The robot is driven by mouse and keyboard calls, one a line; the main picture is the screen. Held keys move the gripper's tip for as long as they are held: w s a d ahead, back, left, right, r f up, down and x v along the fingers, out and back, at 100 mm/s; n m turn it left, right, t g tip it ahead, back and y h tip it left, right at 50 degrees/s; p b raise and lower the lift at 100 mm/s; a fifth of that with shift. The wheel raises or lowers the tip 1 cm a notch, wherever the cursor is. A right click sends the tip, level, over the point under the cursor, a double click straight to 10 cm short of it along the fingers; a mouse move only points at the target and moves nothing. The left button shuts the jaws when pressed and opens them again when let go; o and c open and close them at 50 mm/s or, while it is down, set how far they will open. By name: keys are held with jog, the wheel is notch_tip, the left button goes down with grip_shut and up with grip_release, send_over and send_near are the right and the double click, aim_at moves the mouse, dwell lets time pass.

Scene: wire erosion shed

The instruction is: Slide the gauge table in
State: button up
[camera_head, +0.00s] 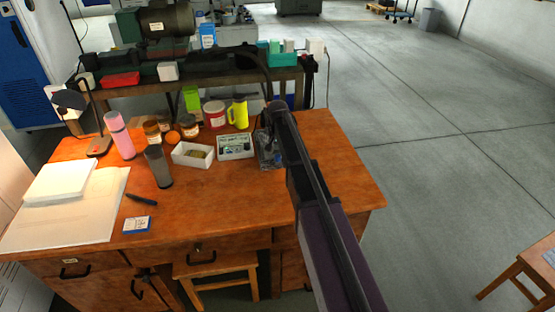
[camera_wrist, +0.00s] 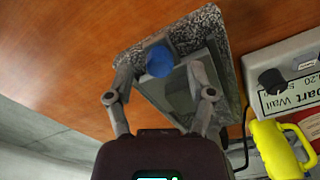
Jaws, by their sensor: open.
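In the wrist view a speckled grey stone base (camera_wrist: 222,40) lies on the wooden desk. On it is a grey metal piece (camera_wrist: 180,98), seemingly the gauge table, with a round blue knob (camera_wrist: 160,61) at its far side. My gripper (camera_wrist: 160,78) is over it with its two fingers spread. The knob shows between and just beyond the fingertips; I cannot tell whether they touch anything. In the head view the stone base (camera_head: 268,160) is at the desk's right rear, and my arm hides much of it and my gripper.
A white control box (camera_head: 236,147) stands just left of the stone base, with a yellow mug (camera_head: 237,114) behind it. A white tray (camera_head: 192,155), jars and bottles stand farther left. The desk's right end (camera_head: 345,170) is clear. A crowded workbench (camera_head: 290,73) stands behind.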

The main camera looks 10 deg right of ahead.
jog(key=shift+f+b, duration=0.3)
jog(key=shift+f, duration=0.2)
grip_shut()
